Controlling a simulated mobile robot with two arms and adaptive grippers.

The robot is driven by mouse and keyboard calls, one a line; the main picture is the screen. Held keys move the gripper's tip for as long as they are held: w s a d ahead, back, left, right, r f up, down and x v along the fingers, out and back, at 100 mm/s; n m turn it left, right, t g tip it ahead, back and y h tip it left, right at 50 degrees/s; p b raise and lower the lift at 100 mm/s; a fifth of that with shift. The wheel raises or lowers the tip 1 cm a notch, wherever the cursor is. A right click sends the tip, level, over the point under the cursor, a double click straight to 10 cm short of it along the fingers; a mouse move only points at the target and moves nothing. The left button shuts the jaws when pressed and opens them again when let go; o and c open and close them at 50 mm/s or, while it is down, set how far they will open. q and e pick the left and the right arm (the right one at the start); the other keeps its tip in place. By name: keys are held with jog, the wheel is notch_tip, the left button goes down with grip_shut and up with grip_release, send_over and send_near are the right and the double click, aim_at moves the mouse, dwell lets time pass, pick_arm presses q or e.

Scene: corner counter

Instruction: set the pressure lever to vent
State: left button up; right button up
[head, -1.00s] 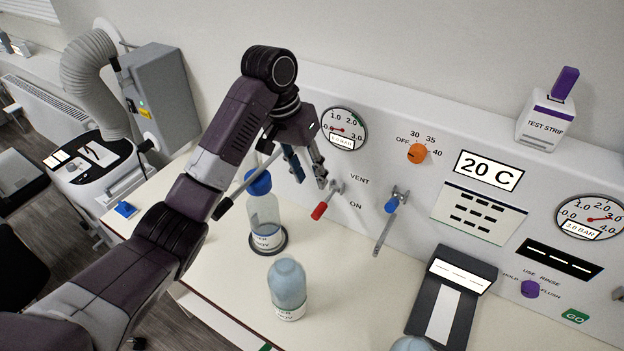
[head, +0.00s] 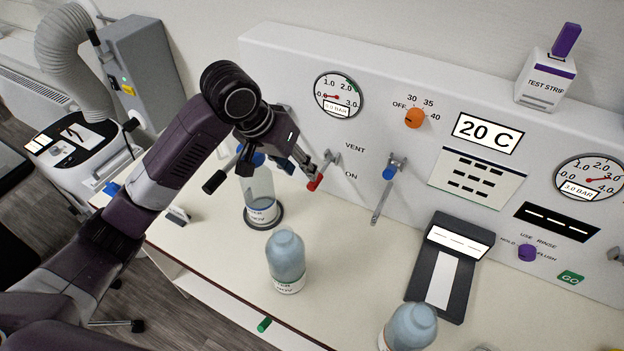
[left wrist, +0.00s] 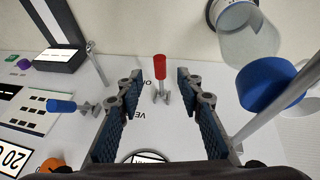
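The pressure lever, with a red handle (head: 316,182), sticks out of the white panel below the left gauge, beside the labels VENT and ON. Its handle points down toward the ON side. In the left wrist view the red handle (left wrist: 160,68) stands between my two fingers, with a gap on each side. My left gripper (head: 298,176) is open at the lever, and its blue-padded fingers (left wrist: 160,80) hold nothing. In the head view the gripper partly hides the space behind it. My right gripper is not in view.
A clear bottle with a blue cap (head: 260,190) stands close under my left gripper, partly covered by it. A bluish bottle (head: 286,257) stands nearer. A blue-handled lever (head: 390,172) is on the panel to the right. The left gauge (head: 338,95) reads near zero.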

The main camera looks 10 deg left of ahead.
aim_at(309, 184)
pick_arm(q)
jog(key=p+x, duration=0.1)
jog(key=x, duration=0.4)
jog(key=shift+w+d+f+p, duration=0.1)
jog(key=shift+d+f+p, duration=0.05)
jog(key=shift+p, duration=0.15)
jog(key=shift+x, duration=0.8)
jog(key=c, duration=0.9)
grip_shut()
